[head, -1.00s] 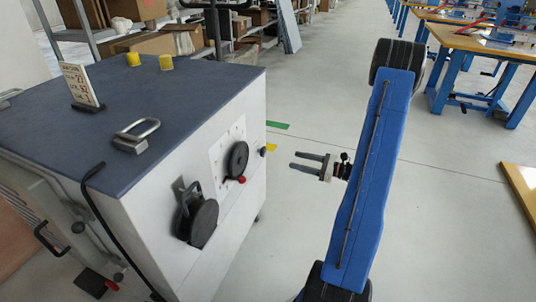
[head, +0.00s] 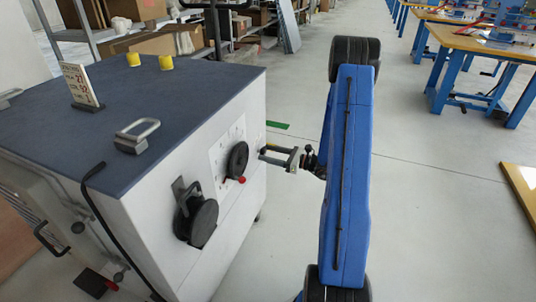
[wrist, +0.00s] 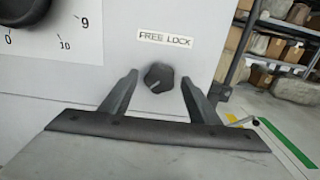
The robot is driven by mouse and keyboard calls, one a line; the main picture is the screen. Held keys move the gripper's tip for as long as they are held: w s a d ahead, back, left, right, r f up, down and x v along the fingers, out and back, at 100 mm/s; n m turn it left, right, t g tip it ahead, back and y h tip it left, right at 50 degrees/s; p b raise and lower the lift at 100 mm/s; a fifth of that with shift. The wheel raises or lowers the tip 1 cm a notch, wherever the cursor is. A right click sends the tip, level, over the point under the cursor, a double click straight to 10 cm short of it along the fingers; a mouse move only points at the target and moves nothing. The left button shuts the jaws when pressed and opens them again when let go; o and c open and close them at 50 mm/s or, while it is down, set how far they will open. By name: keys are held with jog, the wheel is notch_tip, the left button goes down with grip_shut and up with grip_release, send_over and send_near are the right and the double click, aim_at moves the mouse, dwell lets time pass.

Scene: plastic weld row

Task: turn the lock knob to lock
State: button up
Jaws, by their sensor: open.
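The lock knob (wrist: 158,77) is a small dark round knob on the pale cabinet front, under a white label (wrist: 165,38) reading FREE LOCK. A light mark shows on its lower left; its exact setting is hard to tell. My gripper (head: 265,154) is open, at the right edge of the cabinet front, level with the black dial. In the wrist view its two fingers stand left and right of the knob, with visible space on both sides, and do not hold it. In the head view the knob cannot be made out behind my gripper.
The cabinet (head: 165,255) has a black dial (head: 237,160) with a red handle and a larger black wheel (head: 197,220) on its front. A padlock-like clasp (head: 135,140) and a small sign (head: 82,84) are on its top. Open floor lies to the right, before workbenches (head: 475,45).

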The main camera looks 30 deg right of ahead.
jog(key=shift+w+a, duration=0.15)
jog(key=shift+w, duration=0.05)
jog(key=c, duration=1)
jog(key=shift+c, duration=0.2)
jog(key=shift+m, duration=0.3)
jog(key=m, duration=0.3)
jog(key=shift+m, duration=0.3)
jog(key=m, duration=0.4)
jog(key=shift+m, duration=0.3)
jog(key=m, duration=0.9)
